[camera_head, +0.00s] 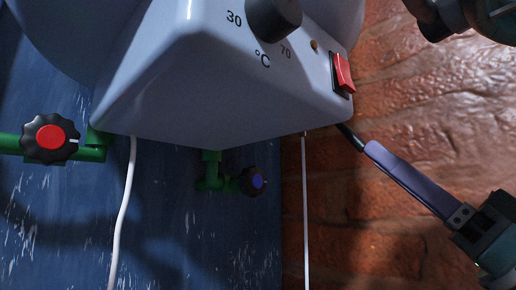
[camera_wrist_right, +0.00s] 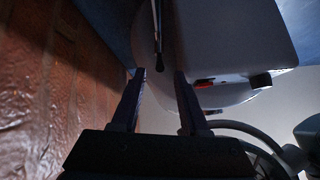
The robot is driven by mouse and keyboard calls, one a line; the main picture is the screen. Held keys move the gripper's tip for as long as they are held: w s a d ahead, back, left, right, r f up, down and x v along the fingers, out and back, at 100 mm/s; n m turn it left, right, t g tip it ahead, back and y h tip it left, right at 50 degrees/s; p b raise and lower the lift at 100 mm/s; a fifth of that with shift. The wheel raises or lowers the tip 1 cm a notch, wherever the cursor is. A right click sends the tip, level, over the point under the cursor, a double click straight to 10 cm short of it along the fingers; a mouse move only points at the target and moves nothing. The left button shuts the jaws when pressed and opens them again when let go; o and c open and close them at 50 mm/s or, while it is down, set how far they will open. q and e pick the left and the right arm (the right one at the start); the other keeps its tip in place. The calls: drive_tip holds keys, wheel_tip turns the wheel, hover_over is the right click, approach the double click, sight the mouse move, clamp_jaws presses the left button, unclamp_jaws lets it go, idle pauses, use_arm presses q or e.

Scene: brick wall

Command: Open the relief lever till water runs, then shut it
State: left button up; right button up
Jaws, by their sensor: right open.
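The white water heater (camera_head: 225,95) fills the upper middle of the head view and also shows in the right wrist view (camera_wrist_right: 235,40). A thin rod with a black end (camera_wrist_right: 159,62), which looks like the relief lever, comes down by the heater in the wrist view. In the head view a dark tip (camera_head: 349,136) shows at the heater's lower right edge. My right gripper (camera_head: 369,150) reaches up-left to it. Its two fingers (camera_wrist_right: 160,80) are open on either side of the black end; contact cannot be told. No running water shows.
Green pipes carry a red-capped valve (camera_head: 50,138) and a blue-capped valve (camera_head: 253,181). White cords (camera_head: 124,205) hang below. A brick wall (camera_head: 400,110) is on the right.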

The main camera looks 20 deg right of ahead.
sight(353, 137)
drive_tip(key=p+x, duration=0.1)
drive_tip(key=x, duration=0.4)
drive_tip(key=shift+s+d+r+p, duration=0.1)
drive_tip(key=shift+p, duration=0.3)
drive_tip(key=shift+w+r, duration=0.25)
drive_tip(key=shift+w, duration=0.2)
clamp_jaws()
idle(0.6)
